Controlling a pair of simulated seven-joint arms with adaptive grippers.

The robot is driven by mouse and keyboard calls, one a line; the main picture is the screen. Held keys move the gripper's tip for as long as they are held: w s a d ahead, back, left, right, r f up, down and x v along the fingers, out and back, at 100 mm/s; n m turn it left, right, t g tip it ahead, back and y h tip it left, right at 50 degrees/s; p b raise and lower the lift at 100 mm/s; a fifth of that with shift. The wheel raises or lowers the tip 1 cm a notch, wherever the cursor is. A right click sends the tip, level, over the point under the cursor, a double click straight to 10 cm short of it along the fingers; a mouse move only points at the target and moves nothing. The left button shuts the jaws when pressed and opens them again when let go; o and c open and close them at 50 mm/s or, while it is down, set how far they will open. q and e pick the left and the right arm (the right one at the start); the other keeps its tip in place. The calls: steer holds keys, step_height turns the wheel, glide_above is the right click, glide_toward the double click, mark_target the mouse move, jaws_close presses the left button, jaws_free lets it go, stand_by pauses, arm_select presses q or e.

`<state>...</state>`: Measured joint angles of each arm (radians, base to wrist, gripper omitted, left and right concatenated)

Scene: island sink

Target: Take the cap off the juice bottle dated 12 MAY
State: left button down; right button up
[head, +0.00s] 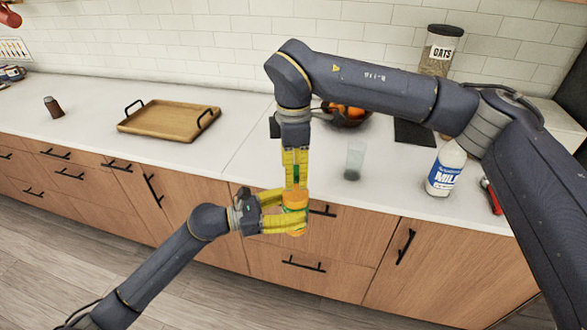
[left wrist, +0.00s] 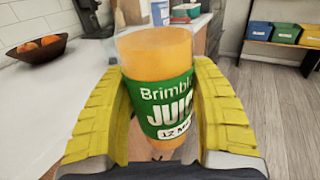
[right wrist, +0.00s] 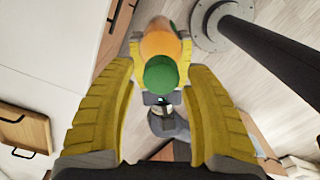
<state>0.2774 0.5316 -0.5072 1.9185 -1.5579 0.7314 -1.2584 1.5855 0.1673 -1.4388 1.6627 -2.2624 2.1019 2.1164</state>
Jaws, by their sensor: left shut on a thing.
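The juice bottle (left wrist: 155,60) is orange with a green label (left wrist: 168,100) reading "Brimble JUICE" and part of a date starting "12 M"; the rest is hidden. My left gripper (head: 290,212) is shut around the bottle and holds it upright in front of the counter. Its top looks bare in the left wrist view. My right gripper (right wrist: 158,66) points down above the bottle, its fingers apart. The green cap (right wrist: 161,73) shows between them, with visible gaps beside it. Green also shows between those fingers in the head view. I cannot tell what supports the cap.
A clear glass (head: 355,160) and a milk bottle (head: 446,168) stand near the counter's front edge, right of my grippers. A fruit bowl (head: 352,119) and an oats jar (head: 436,62) are behind. A wooden tray (head: 170,122) lies left.

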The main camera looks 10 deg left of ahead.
jaws_close()
